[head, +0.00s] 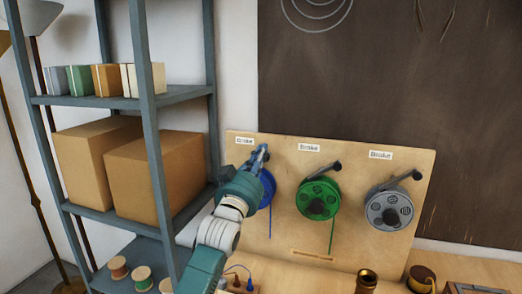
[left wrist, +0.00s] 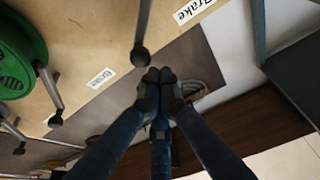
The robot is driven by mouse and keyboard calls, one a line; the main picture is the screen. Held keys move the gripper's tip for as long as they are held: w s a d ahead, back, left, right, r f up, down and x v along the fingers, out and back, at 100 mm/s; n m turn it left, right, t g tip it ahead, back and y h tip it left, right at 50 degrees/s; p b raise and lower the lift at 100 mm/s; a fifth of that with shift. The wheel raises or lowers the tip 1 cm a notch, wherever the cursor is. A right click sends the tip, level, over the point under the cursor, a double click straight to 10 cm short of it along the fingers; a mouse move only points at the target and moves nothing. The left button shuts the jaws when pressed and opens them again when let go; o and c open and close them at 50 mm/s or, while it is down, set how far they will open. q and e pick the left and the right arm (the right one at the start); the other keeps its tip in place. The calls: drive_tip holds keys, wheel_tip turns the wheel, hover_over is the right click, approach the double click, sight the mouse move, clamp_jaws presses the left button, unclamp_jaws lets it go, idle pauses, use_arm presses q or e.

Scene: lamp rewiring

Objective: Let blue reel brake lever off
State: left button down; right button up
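The blue reel (head: 268,190) is on the wooden board at the left, below a "Brake" label. My left gripper (head: 262,152) covers much of it in the head view. In the left wrist view a dark brake lever (left wrist: 141,28) with a round knob comes down from the top, beside the "Brake" label. My left gripper's fingertips (left wrist: 160,76) are together just below and right of the knob. A small gap seems to show between them, and nothing is held. The blue reel itself is not visible in the wrist view. My right gripper is in neither view.
The green reel (head: 318,199) and grey reel (head: 389,208) hang to the right, each with a brake lever. A shelf (head: 182,95) with boxes stands at the left. Brass parts (head: 366,281) stand on the bench below the board.

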use_arm(q)
drive_tip(key=shift+d, duration=0.1)
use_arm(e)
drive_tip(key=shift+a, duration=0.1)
use_arm(q)
drive_tip(key=shift+d+f+m, duration=0.1)
drive_tip(key=shift+f+m, duration=0.1)
drive_tip(key=shift+m, duration=0.3)
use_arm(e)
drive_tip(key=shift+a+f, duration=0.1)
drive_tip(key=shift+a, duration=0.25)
use_arm(q)
drive_tip(key=shift+s+d+m+h, duration=0.1)
drive_tip(key=shift+d+m+h, duration=0.05)
drive_tip(key=shift+m+h, duration=0.2)
